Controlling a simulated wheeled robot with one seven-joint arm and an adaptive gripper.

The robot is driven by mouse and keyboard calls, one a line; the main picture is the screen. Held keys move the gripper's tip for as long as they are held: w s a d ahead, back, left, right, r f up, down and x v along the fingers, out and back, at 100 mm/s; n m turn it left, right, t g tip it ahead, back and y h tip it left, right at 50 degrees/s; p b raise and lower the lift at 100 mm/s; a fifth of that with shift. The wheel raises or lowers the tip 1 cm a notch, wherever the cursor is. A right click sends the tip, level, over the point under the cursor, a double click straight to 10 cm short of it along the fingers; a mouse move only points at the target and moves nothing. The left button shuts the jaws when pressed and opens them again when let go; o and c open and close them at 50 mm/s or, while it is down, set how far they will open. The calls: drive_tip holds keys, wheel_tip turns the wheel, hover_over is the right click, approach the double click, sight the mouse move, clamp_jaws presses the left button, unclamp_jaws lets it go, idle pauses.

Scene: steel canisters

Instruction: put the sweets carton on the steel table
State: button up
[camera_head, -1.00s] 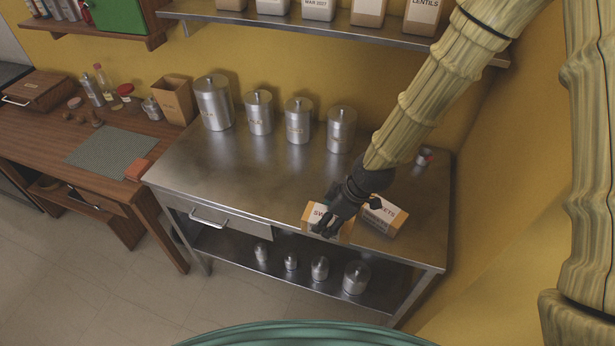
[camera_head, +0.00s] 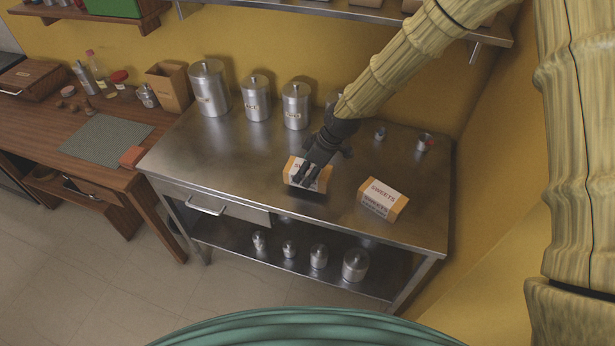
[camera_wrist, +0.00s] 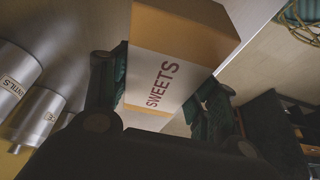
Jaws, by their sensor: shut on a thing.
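My gripper (camera_head: 318,160) is shut on a sweets carton (camera_head: 297,172), an orange box with a white label. The carton is over the front middle of the steel table (camera_head: 235,165); a dark shadow lies below it, and I cannot tell for sure whether it touches the top. In the wrist view the held sweets carton (camera_wrist: 178,70) sits between both fingers, its label reading SWEETS. A second sweets carton (camera_head: 382,198) stands on the table to the right of my gripper, apart from it.
Steel canisters (camera_head: 296,106) stand along the table's back, one partly hidden behind my arm. Small tins (camera_head: 424,142) stand at the back right. A wooden desk (camera_head: 60,130) adjoins at left. Smaller canisters (camera_head: 355,264) stand on the lower shelf. The table's left middle is clear.

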drive_tip(key=shift+f+b, duration=0.55)
drive_tip(key=shift+f, duration=0.8)
drive_tip(key=shift+f, duration=0.1)
drive_tip(key=o, duration=1.2)
drive_tip(key=shift+d+r+p, duration=0.15)
drive_tip(key=shift+r+p, duration=0.3)
drive_tip(key=shift+r, duration=0.25)
drive_tip(key=shift+p+v, duration=1.9)
drive_tip(key=shift+v, duration=1.25)
drive_tip(key=shift+s, duration=0.15)
